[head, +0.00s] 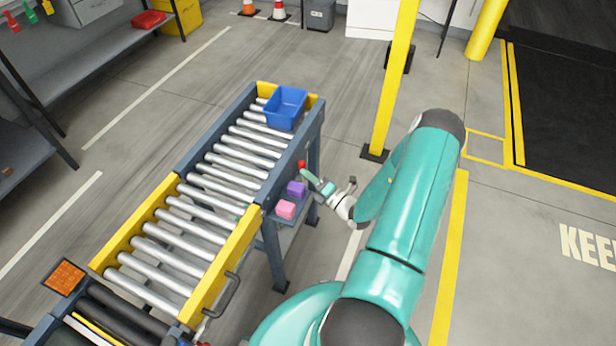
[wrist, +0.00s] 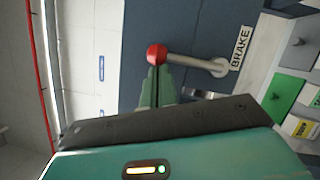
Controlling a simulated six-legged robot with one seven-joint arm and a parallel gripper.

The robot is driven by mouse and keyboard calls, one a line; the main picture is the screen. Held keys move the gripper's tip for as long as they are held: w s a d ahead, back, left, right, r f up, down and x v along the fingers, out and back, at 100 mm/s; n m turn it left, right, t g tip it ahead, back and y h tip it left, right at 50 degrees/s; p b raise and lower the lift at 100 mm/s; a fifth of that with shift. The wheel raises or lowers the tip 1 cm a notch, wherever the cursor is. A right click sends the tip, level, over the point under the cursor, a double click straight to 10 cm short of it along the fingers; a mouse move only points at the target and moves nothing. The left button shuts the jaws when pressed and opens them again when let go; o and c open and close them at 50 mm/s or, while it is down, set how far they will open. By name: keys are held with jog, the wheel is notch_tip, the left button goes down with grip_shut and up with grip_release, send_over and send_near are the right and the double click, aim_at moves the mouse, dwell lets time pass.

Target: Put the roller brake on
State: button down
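The brake lever is a grey bar with a red ball knob (wrist: 156,54). In the wrist view the bar (wrist: 195,62) runs left from its pivot, beside a white BRAKE label (wrist: 241,48). In the head view the red knob (head: 301,164) shows at the right side of the roller conveyor (head: 215,190). My gripper (wrist: 157,72) has its two green fingers together, tips right at the knob. I cannot tell whether they touch it. The gripper also shows by the knob in the head view (head: 308,174).
A blue bin (head: 286,108) sits on the rollers at the far end. A yellow post (head: 394,80) stands behind my arm. Floor left of the conveyor is clear.

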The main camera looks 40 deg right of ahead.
jog(key=shift+w+d+r, duration=0.1)
jog(key=shift+d, duration=0.05)
jog(key=w+d+f+m+g, duration=0.1)
jog(key=w+d+m+g, duration=0.2)
jog(key=d+m, duration=0.3)
jog(key=shift+w+f+m, duration=0.3)
jog(key=shift+m, duration=1.5)
jog(key=shift+d, duration=0.15)
